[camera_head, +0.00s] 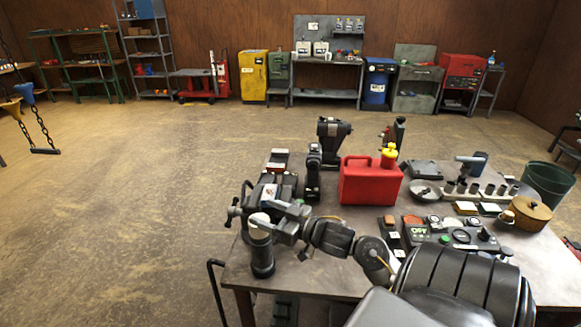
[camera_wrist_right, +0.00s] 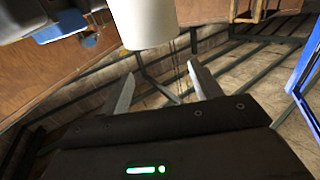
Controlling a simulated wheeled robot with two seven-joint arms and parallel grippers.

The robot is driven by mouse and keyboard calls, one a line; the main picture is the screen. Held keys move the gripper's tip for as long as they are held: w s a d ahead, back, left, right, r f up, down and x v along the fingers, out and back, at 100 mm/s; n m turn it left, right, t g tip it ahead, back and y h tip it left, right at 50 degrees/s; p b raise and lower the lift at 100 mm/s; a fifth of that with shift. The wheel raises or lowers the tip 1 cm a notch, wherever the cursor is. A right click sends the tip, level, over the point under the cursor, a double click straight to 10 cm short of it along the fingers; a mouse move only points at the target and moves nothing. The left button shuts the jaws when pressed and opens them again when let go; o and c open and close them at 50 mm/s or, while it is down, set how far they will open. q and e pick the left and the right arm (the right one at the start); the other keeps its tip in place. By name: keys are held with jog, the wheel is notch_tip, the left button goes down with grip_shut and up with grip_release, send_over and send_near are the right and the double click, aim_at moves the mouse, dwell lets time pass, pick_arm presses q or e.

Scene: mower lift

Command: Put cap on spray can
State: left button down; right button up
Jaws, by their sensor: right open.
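A dark upright cylinder (camera_head: 262,258) stands near the table's left front edge. It looks like the spray can, but I cannot read any label. A pale, rounded piece (camera_head: 259,220) shows at its top; I cannot tell whether it is the cap. My right gripper (camera_head: 276,216) reaches in from the right beside this pale piece. In the right wrist view, my right gripper (camera_wrist_right: 161,70) is open with nothing between its fingertips. A white cylinder (camera_wrist_right: 143,22) shows just beyond them, cut off by the top edge. My left gripper is not in view.
A red jerry can (camera_head: 370,183) with a yellow top stands mid-table. Dark tools stand behind my right gripper. A control panel (camera_head: 448,232), a round wooden-lidded pot (camera_head: 527,214) and a green bin (camera_head: 548,184) are at the right. Open floor lies left of the table.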

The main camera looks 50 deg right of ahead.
jog(key=p+v, duration=0.2)
jog(key=v, duration=0.5)
jog(key=shift+s, duration=0.25)
dwell(0.7)
